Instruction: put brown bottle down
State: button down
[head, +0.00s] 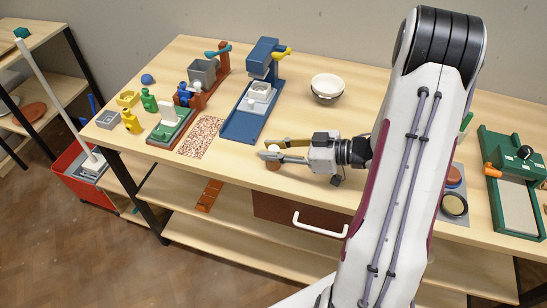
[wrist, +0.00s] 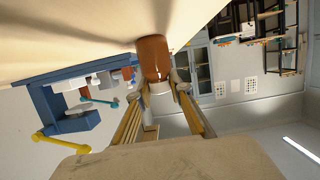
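The brown bottle (wrist: 153,58) has a white cap and shows in the wrist view between my fingertips. My gripper (wrist: 163,92) is closed around its white cap, one finger on each side. In the head view my gripper (head: 268,154) lies low over the front edge of the table, with the bottle's white cap (head: 273,149) between its fingers.
A blue press (head: 246,118) stands left of my gripper and a white bowl (head: 327,86) behind it. A speckled mat (head: 201,137) lies further left. A drawer with a white handle (head: 320,229) is below the table edge. Bare tabletop (head: 300,115) lies between press and bowl.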

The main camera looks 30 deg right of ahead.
aim_at(277, 147)
jog(key=shift+f, duration=0.1)
dwell(0.3)
jog(key=shift+r, duration=5.05)
jog(key=shift+d, duration=0.1)
jog(key=shift+s+d, duration=0.1)
jog(key=shift+d, duration=0.3)
jog(key=w+d+m+t+h, duration=0.1)
jog(key=d+m+h, duration=0.4)
jog(key=d, duration=0.8)
jog(key=d+m+t+h, duration=0.3)
jog(key=d+m+h, duration=0.2)
jog(key=d, duration=0.8)
jog(key=h, duration=0.2)
jog(key=shift+w+r+m+h, duration=0.2)
jog(key=shift+w+m+h, duration=0.1)
jog(key=shift+w+m, duration=0.1)
jog(key=shift+f, duration=2.9)
